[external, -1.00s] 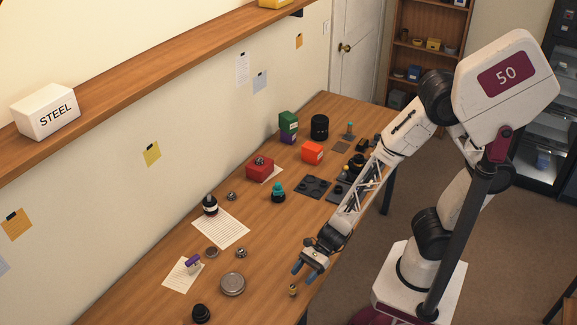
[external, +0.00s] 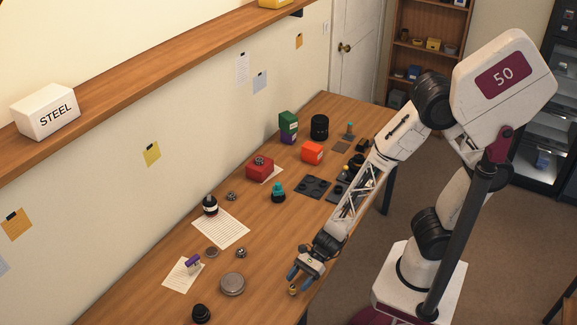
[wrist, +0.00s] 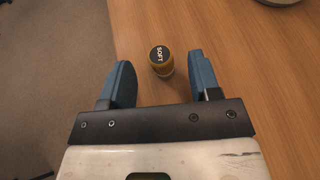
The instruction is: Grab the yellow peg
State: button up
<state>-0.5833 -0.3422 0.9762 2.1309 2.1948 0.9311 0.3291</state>
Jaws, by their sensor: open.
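A small yellow peg (wrist: 165,70) with a black top lettered SOFT stands upright on the table. In the external view the peg (external: 292,292) is near the table's front edge. My gripper (external: 298,281) is open, its blue fingers pointing down close to the peg. In the wrist view my gripper (wrist: 160,70) has one finger to each side of the peg, with clear gaps and no contact visible. I cannot tell exactly how far the fingertips have come down beside it.
A round grey tin (external: 232,284) and a black knob-like part (external: 201,313) are to the left on the table (external: 262,245). A sheet with a purple-handled item (external: 193,262) is further left.

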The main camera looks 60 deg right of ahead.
aim_at(290, 290)
jog(key=shift+x, duration=2.55)
jog(key=c, duration=1)
jog(key=shift+r, duration=0.15)
jog(key=shift+r, duration=0.55)
notch_tip(290, 290, up, 2)
jog(key=shift+r, duration=0.1)
jog(key=s+d+r, duration=0.1)
jog(key=s+d, duration=1)
jog(key=shift+d+r, duration=0.2)
jog(key=shift+d, duration=0.2)
